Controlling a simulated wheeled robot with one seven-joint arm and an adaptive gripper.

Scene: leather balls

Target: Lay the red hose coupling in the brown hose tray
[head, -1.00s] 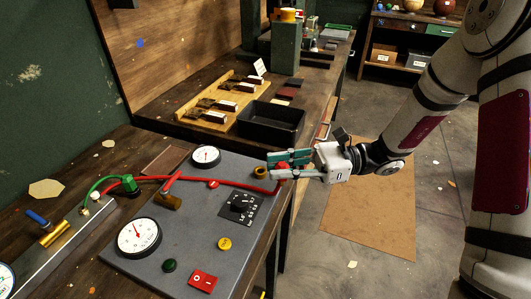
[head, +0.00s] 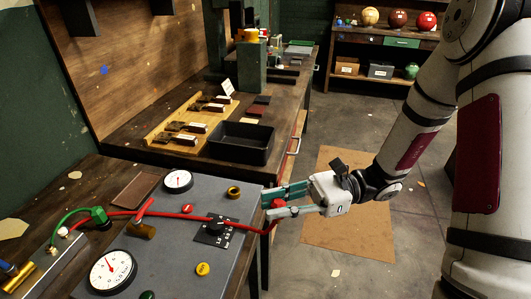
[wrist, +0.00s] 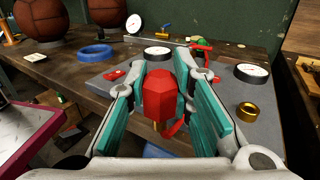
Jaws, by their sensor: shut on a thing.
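The red hose coupling (head: 278,204) is between the teal-padded fingers of my gripper (head: 273,203). It is held just off the right edge of the grey panel, and the red hose runs from it across the panel to the left. In the wrist view the red coupling (wrist: 160,95) stands upright between both finger pads (wrist: 160,100). The brown hose tray (head: 135,189) lies flat on the bench, behind and left of the panel, and looks empty. My gripper is well to the right of the tray.
The grey panel (head: 170,250) carries gauges, a black dial (head: 215,231), a brass ring (head: 233,192) and buttons. A black bin (head: 240,143) stands on the back bench. A green hose (head: 75,213) and its fitting lie left of the panel. The floor on the right is open.

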